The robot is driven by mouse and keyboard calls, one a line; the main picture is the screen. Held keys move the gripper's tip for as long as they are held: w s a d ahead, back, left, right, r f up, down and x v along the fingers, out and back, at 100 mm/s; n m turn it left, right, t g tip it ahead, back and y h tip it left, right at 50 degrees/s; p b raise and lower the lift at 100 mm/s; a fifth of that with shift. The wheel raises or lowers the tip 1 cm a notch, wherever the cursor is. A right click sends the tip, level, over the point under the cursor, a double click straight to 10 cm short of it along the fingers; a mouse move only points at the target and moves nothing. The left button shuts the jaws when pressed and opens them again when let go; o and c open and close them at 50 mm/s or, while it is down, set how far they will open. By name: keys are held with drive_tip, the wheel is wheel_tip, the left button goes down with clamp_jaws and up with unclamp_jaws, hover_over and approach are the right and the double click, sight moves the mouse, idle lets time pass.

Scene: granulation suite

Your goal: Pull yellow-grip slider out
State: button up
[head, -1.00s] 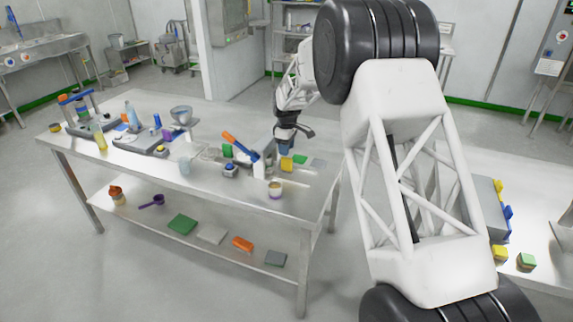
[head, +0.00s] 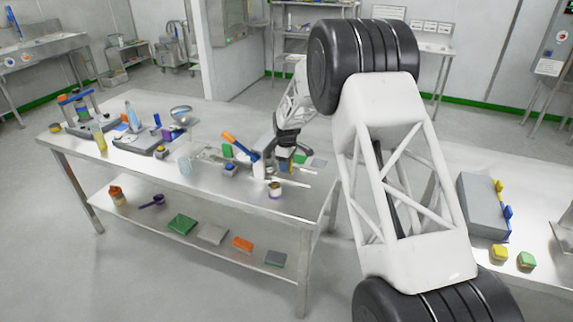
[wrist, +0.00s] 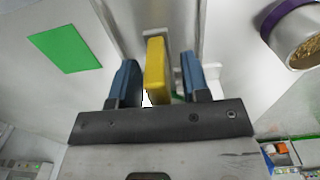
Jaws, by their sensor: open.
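The yellow grip (wrist: 155,70) stands between the two blue fingers of my gripper (wrist: 158,64) in the wrist view. The fingers are open, with a gap visible on the right side of the grip and a narrower one on the left. A grey metal channel (wrist: 150,16) runs away behind the grip. In the head view my gripper (head: 286,160) is low over the right end of the table, and it largely hides the yellow grip.
A cup with a purple band (wrist: 297,30) stands close on the right in the wrist view; a green square (wrist: 63,48) lies on the left. An orange-and-blue handle (head: 240,146) rises left of my gripper in the head view. The front right tabletop (head: 315,200) is clear.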

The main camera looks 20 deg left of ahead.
clamp_jaws()
idle(0.3)
drive_tip(key=d, duration=1.2)
drive_tip(key=shift+d+f, duration=0.1)
drive_tip(key=shift+d, duration=0.15)
unclamp_jaws()
wheel_tip(320, 180, up, 8)
idle(0.7)
